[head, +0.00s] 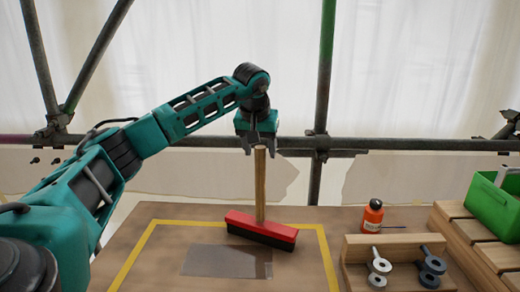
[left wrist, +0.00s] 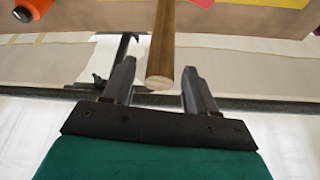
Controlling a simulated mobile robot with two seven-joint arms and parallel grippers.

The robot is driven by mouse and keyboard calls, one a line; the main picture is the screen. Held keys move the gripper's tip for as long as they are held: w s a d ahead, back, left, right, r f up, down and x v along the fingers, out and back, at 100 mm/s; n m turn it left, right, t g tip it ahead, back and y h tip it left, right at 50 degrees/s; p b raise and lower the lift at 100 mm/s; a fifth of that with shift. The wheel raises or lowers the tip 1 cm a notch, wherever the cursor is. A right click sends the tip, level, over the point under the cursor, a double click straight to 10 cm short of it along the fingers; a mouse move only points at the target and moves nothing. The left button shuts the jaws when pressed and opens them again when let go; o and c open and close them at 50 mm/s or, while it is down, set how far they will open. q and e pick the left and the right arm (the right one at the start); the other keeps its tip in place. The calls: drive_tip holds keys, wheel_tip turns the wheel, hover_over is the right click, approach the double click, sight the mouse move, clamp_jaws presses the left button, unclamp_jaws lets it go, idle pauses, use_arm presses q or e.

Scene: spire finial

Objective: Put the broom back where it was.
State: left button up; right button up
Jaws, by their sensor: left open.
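The broom stands upright on the table, with a red head (head: 262,226) with dark bristles at the bottom and a wooden handle (head: 260,185) rising from it. Its head is turned slightly and overlaps the right part of a grey rectangular patch (head: 212,261) on the table. My left gripper (head: 260,149) is open at the top of the handle, pointing down. In the left wrist view the handle's round end (left wrist: 158,84) lies between the two spread fingers (left wrist: 156,72), with gaps visible on both sides. My right gripper is not in view.
Yellow tape (head: 137,248) borders the area around the broom. To the right are an orange bottle (head: 372,216), a wooden rack (head: 395,243) with several metal eye-ended parts, and a green box (head: 493,207) on slatted wood. Scaffold poles (head: 322,100) stand behind the table.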

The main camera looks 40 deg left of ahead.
use_arm(q)
drive_tip(key=p+v, duration=0.1)
drive_tip(key=v, duration=1.1)
drive_tip(key=shift+d+f, duration=0.1)
drive_tip(key=shift+f, duration=0.05)
